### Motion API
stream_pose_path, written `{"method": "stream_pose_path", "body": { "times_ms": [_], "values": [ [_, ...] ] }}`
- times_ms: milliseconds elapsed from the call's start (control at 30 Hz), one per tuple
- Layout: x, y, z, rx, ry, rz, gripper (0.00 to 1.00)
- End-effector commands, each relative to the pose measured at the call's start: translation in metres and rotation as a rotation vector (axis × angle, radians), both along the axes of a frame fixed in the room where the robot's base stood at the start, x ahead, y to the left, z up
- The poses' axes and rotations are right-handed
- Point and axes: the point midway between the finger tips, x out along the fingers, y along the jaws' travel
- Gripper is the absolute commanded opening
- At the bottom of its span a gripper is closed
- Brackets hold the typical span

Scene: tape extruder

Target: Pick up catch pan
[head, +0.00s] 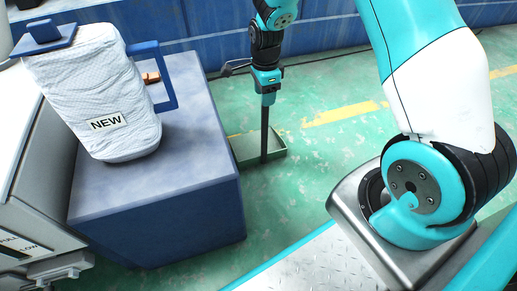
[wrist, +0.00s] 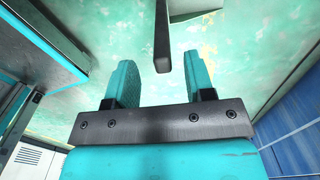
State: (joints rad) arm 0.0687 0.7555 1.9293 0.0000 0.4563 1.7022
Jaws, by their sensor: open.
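The catch pan is a shallow grey-green tray (head: 275,156) on the floor with a tall dark upright handle (head: 264,135). In the wrist view the handle (wrist: 162,38) comes down from the top edge, and part of the pan (wrist: 190,8) shows beyond it. My gripper (head: 268,92) is above the pan, at the handle's upper end. In the wrist view my gripper (wrist: 159,60) is open, with its two teal fingers apart. The handle's end appears between the fingertips, with a gap to each side. I cannot tell how deep it sits between them.
A blue box-like stand (head: 160,200) is left of the pan. It bears a white quilted container (head: 95,85) marked "NEW" with a blue handle. A grey machine (head: 30,190) stands at far left. A blue wall (head: 330,35) runs behind. Green floor to the pan's right is open.

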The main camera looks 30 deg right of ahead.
Motion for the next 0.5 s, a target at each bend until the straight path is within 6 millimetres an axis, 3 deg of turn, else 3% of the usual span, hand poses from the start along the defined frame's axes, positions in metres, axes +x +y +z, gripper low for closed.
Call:
{"method": "stream_pose_path", "body": {
  "times_ms": [300, 500],
  "values": [
    [0.001, -0.004, -0.045, 0.0, 0.001, 0.001, 0.49],
    [0.002, -0.004, -0.049, 0.0, 0.0, 0.001, 0.49]
  ]
}}
